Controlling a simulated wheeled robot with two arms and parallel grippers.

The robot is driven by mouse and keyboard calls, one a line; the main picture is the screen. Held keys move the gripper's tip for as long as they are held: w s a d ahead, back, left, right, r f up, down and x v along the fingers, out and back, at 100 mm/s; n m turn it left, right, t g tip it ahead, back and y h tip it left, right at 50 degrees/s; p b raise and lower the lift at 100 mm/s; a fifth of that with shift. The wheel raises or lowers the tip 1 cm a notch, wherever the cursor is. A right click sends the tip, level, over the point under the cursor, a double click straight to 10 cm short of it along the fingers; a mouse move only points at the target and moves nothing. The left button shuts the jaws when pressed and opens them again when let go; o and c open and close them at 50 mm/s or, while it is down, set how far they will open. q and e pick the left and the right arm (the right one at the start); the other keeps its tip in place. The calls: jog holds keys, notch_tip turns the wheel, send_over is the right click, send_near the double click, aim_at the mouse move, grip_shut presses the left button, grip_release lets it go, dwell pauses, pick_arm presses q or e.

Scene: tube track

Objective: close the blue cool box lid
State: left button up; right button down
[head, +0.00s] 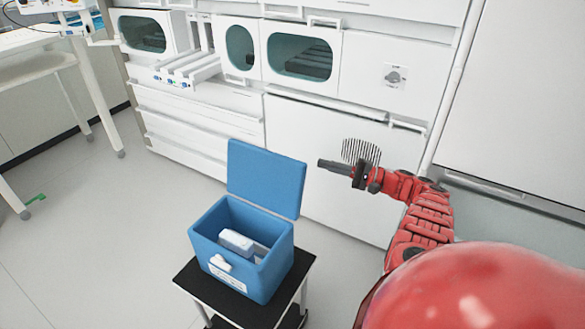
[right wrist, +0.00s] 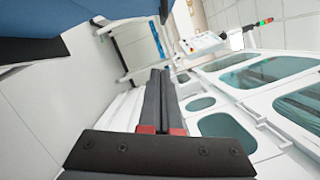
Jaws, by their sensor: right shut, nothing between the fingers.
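The blue cool box (head: 240,275) stands on a small black-topped stand, with its lid (head: 266,178) open and upright at the back. White items (head: 238,242) lie inside it. My right gripper (head: 321,163) is shut and empty, to the right of the lid's upper part and apart from it in the head view. In the right wrist view its two dark fingers (right wrist: 160,85) are together with nothing between them. A blue surface (right wrist: 35,48) fills the upper left of that view, probably part of the cool box. My left gripper is not in view.
The black-topped stand (head: 213,298) has little free room around the box. White cabinets with windowed doors (head: 300,57) stand behind. A white table (head: 30,45) is at the far left. The floor (head: 100,235) left of the stand is clear.

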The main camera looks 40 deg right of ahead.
aim_at(288, 157)
jog(key=w+a+r+p, duration=0.3)
jog(key=w+a+p, duration=0.3)
jog(key=a+p, duration=0.2)
jog(key=shift+w+a+p, duration=0.3)
jog(key=shift+a, duration=0.25)
jog(key=shift+s+a+r+n+p, duration=0.15)
jog(key=shift+a+r+n+p, duration=0.15)
jog(key=shift+p, duration=0.25)
